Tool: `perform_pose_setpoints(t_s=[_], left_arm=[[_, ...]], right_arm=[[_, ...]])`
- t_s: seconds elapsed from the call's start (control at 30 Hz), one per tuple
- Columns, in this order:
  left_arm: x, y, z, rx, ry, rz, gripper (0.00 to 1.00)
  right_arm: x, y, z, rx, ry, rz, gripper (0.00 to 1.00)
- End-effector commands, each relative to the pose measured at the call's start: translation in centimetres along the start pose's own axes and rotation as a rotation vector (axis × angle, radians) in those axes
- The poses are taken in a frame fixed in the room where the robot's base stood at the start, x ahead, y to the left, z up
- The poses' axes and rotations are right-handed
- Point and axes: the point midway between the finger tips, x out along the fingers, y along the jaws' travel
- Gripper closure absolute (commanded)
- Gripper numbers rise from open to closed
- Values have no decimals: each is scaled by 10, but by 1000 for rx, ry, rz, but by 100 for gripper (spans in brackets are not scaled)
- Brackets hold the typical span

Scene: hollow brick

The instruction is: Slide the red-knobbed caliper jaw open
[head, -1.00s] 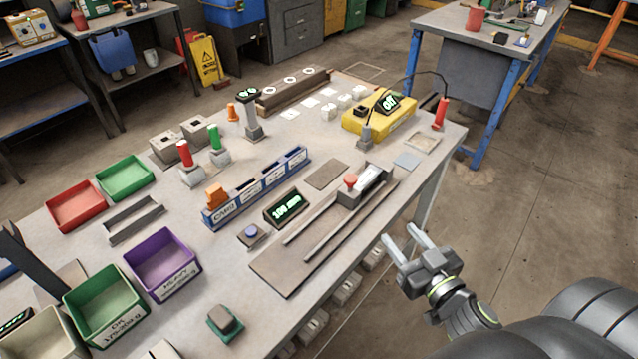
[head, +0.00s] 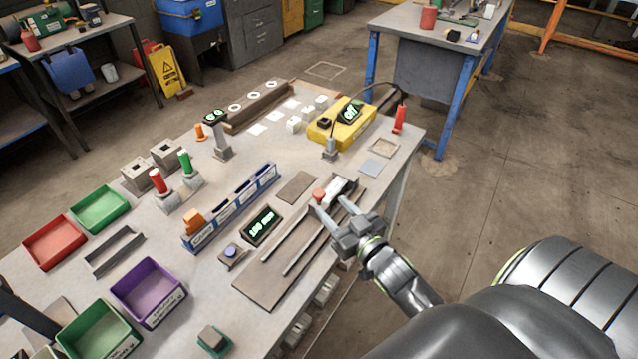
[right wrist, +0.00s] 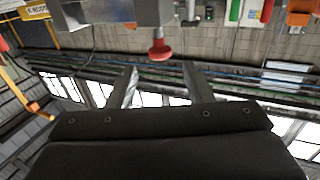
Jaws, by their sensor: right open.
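The caliper is a brown board (head: 262,285) with two long rails and a grey sliding jaw (head: 338,188) at its far end. The jaw's red knob (head: 319,195) shows beside my right fingertips. My right gripper (head: 328,205) is open and empty, its fingers reaching over the board's far right part. In the right wrist view the red knob (right wrist: 160,50) hangs beyond the open fingertips (right wrist: 160,70), in line with the gap between them. Part of the jaw is hidden by my fingers in the head view. My left gripper is out of view.
A display (head: 262,226) and a blue button (head: 231,251) stand left of the board. A blue rack (head: 232,207) lies behind them. A yellow box (head: 341,124) with a cable stands at the far side. A purple bin (head: 149,291) is at left.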

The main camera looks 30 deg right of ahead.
Motion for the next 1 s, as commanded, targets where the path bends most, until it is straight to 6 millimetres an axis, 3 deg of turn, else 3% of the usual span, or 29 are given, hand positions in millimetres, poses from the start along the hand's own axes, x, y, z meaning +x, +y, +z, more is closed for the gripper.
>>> perform_pose_setpoints(t_s=[0.2,0.43,0.87,1.0], left_arm=[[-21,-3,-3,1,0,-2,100],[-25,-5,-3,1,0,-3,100],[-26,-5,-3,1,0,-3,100],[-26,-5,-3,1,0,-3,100]], right_arm=[[36,0,-4,1,1,0,54],[62,0,-1,0,0,0,54],[70,0,0,0,0,0,54],[70,0,0,0,0,0,72]])
